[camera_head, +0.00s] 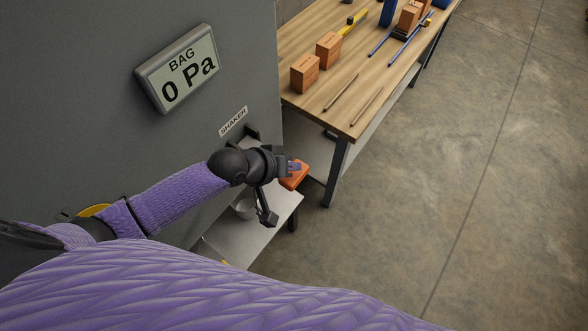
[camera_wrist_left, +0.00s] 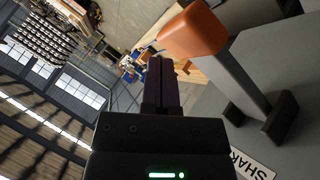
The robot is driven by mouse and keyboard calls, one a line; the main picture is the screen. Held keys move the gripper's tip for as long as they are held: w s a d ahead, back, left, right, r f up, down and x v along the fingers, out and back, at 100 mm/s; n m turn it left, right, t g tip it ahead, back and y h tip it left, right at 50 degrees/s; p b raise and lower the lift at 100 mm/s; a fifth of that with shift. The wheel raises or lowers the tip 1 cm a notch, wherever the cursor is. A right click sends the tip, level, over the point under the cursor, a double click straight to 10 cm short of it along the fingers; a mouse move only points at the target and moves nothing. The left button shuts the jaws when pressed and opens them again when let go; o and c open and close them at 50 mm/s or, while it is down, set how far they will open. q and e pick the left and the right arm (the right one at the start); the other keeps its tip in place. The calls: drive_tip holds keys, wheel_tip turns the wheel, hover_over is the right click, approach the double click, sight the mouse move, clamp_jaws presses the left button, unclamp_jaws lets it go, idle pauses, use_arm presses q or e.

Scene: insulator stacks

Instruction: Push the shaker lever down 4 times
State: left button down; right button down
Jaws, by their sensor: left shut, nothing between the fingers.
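The shaker lever has an orange handle (camera_head: 294,176) at its outer end, just past my left gripper (camera_head: 292,166) in the head view. In the left wrist view the orange handle (camera_wrist_left: 194,34) sits on a grey arm (camera_wrist_left: 237,88) that runs to a dark bracket on the grey wall. My left gripper's fingers (camera_wrist_left: 160,72) are shut and empty, close beside the handle. I cannot tell whether they touch it. The SHAKER label (camera_head: 233,121) is on the wall above the lever. My right gripper is not in view.
A BAG display (camera_head: 178,68) on the grey wall reads 0 Pa. A low grey shelf (camera_head: 262,243) is under the lever. A wooden workbench (camera_head: 330,112) with brown boxes, rods and tools stands to the right. The concrete floor (camera_head: 450,160) farther right is clear.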

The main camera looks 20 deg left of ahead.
sight(292, 180)
use_arm(q)
drive_tip(key=shift+f, duration=0.1)
drive_tip(key=shift+f, duration=0.35)
drive_tip(key=shift+s+f+b, duration=0.1)
drive_tip(key=shift+f+b, duration=2.15)
drive_tip(key=shift+f, duration=0.4)
idle(2.0)
drive_tip(key=shift+r, duration=0.1)
idle(0.5)
drive_tip(key=shift+r+p, duration=3)
drive_tip(key=shift+p, duration=0.3)
drive_tip(key=shift+r, duration=0.1)
wheel_tip(292, 180, up, 5)
drive_tip(key=p, duration=0.5)
